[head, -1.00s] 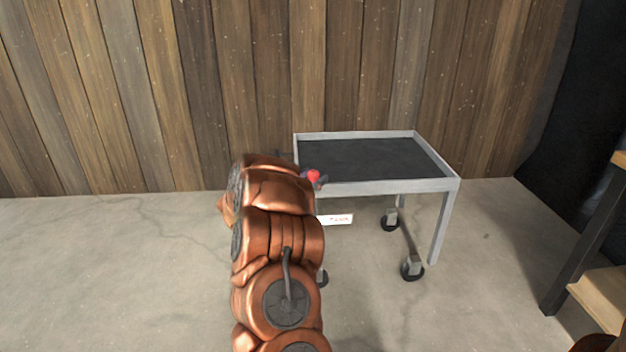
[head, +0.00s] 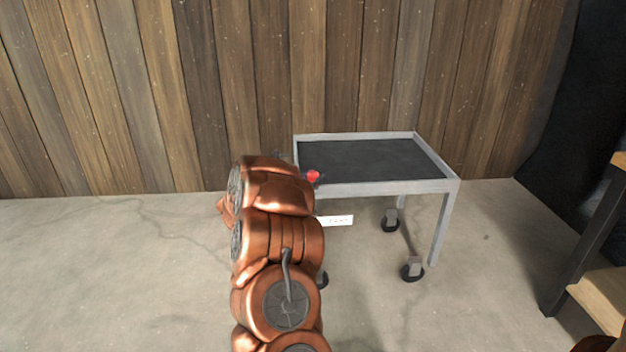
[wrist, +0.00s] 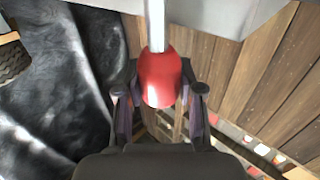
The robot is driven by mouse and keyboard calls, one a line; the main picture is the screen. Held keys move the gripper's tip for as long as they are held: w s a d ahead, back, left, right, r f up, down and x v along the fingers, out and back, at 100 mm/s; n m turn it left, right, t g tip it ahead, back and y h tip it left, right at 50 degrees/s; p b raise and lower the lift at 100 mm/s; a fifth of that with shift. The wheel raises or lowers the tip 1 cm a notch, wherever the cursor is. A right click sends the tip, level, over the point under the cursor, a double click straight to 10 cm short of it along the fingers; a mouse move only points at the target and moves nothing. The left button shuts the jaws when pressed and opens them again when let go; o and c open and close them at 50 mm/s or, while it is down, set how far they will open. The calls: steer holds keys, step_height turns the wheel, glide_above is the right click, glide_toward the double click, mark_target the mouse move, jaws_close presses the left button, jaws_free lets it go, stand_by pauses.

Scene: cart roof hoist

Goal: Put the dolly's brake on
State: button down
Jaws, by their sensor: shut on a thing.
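The dolly is a grey metal cart with a dark top (head: 375,158) and black caster wheels, standing against the wooden wall. A red knob (head: 313,176) shows at its near left corner, just beside my arm. In the wrist view the red knob (wrist: 158,80) sits on the end of a pale metal rod (wrist: 155,25). My gripper (wrist: 160,108) has a finger on each side of the knob and is shut on it. In the head view my copper arm hides most of my gripper and the dolly's left legs.
A white label (head: 336,220) with red marks hangs below the dolly's near left edge. A dark-framed wooden shelf (head: 600,290) stands at the right, by a black curtain (head: 570,120). The concrete floor is clear on the left.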

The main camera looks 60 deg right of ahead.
steer(key=shift+s+r, duration=0.1)
steer(key=s+d+m+y+p, duration=0.1)
steer(key=p, duration=0.1)
steer(key=shift+s+r+p, duration=0.15)
steer(key=shift+p, duration=0.2)
steer(key=shift+s+d+f+m+t+y+p, duration=0.3)
steer(key=shift+s+d+f+m+y+p, duration=0.15)
steer(key=shift+s+d+p, duration=0.3)
steer(key=shift+s+d+f+m+t+y+p, duration=0.3)
steer(key=shift+s+d+m+y+p, duration=0.25)
steer(key=shift+p, duration=0.45)
steer(key=shift+s+d+f+m+t+y+p, duration=0.3)
steer(key=shift+s+d+f+y+p, duration=0.15)
steer(key=shift+s+p, duration=0.4)
steer(key=c, duration=0.7)
jaws_free()
steer(key=shift+a, duration=0.1)
